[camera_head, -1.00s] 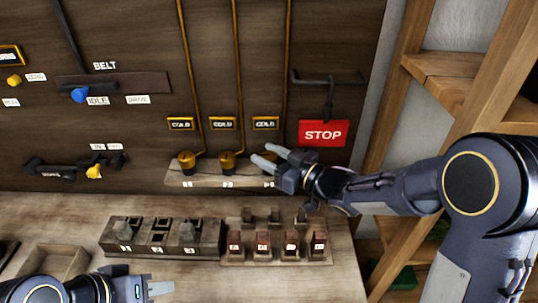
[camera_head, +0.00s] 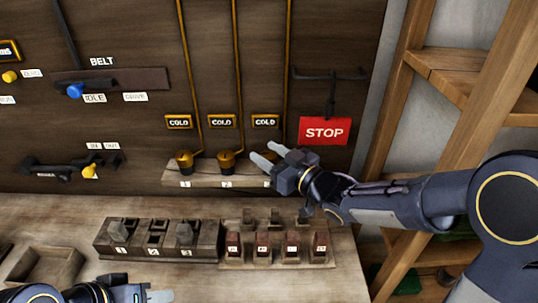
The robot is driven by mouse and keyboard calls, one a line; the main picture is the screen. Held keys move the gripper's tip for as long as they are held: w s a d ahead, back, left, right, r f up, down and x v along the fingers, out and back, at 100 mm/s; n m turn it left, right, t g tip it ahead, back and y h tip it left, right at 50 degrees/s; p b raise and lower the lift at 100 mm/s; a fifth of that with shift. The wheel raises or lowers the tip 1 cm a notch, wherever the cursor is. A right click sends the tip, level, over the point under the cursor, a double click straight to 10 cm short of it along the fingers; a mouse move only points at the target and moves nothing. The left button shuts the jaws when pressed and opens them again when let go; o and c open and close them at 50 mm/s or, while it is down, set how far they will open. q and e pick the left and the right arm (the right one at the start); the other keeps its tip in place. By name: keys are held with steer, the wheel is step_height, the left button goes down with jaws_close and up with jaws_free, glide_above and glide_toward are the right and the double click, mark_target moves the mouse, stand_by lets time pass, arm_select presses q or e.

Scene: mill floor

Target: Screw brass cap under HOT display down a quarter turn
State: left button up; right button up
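Three small displays sit in a row on the dark panel, the left display (camera_head: 179,122), the middle display (camera_head: 222,122) and the right display (camera_head: 265,121); all appear to read COLD. Below them are the left brass cap (camera_head: 184,160), the middle brass cap (camera_head: 226,162) and the right brass cap (camera_head: 267,155), which is mostly hidden by my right gripper. My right gripper (camera_head: 268,155) has its fingers apart, pointing left at the right cap; I cannot tell whether they touch it. My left gripper (camera_head: 155,296) is low at the bottom edge, partly cut off.
A red STOP sign (camera_head: 325,131) hangs from a dark bracket right of the caps. On the bench (camera_head: 210,285) stand a dark block holder (camera_head: 150,250) and a rack of red-fronted blocks (camera_head: 277,250). A wooden shelf (camera_head: 450,75) is at the right.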

mark_target(275, 159)
steer(key=b+v, duration=0.1)
steer(key=v, duration=0.6)
steer(key=shift+s+d, duration=0.3)
steer(key=shift+s, duration=0.05)
stand_by(0.4)
